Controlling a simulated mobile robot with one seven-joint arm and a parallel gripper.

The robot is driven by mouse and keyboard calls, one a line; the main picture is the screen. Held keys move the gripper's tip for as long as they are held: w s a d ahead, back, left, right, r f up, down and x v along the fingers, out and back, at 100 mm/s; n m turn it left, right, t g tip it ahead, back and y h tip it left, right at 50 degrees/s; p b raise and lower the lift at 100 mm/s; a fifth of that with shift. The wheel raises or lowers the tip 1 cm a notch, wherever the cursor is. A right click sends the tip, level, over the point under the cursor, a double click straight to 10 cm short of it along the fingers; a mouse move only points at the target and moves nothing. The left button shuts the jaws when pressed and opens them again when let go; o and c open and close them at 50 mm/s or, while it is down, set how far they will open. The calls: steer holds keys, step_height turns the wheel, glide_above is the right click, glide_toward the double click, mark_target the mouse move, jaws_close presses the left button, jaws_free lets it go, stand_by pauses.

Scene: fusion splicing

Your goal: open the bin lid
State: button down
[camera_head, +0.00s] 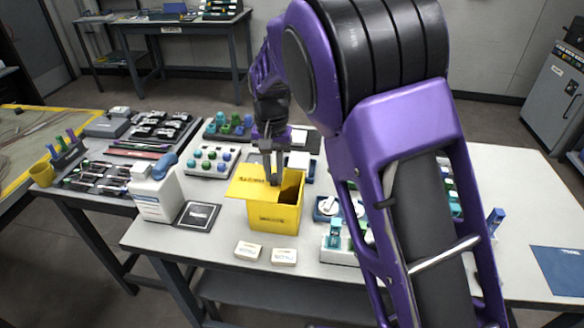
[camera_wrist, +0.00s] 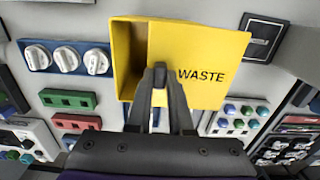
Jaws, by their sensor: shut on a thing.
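The yellow bin (camera_head: 272,219) stands on the white table in the head view. Its flat yellow lid (camera_head: 250,183) is shifted to the left and overhangs the bin's left side, so part of the dark opening shows at the right. In the wrist view the lid (camera_wrist: 205,58) carries the word WASTE, and the open part of the bin (camera_wrist: 132,50) shows to its left. My gripper (camera_head: 272,182) points down at the lid. In the wrist view its fingertips (camera_wrist: 160,72) are close together at the lid's edge beside the opening. The exact contact is hidden by the fingers.
A white bottle with a blue top (camera_head: 156,190) and a dark square pad (camera_head: 198,214) are left of the bin. Two small boxes (camera_head: 266,253) lie in front. A white rack with teal items (camera_head: 340,240) stands to the right. The table's far right is mostly clear.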

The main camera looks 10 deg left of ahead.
mark_target(256, 181)
steer(key=a+p, duration=0.1)
steer(key=a, duration=0.3)
steer(key=shift+a, duration=0.4)
steer(key=c, duration=0.8)
jaws_free()
steer(key=shift+r, duration=0.15)
step_height(256, 181, up, 17)
steer(key=p, duration=0.2)
steer(key=shift+r, duration=0.1)
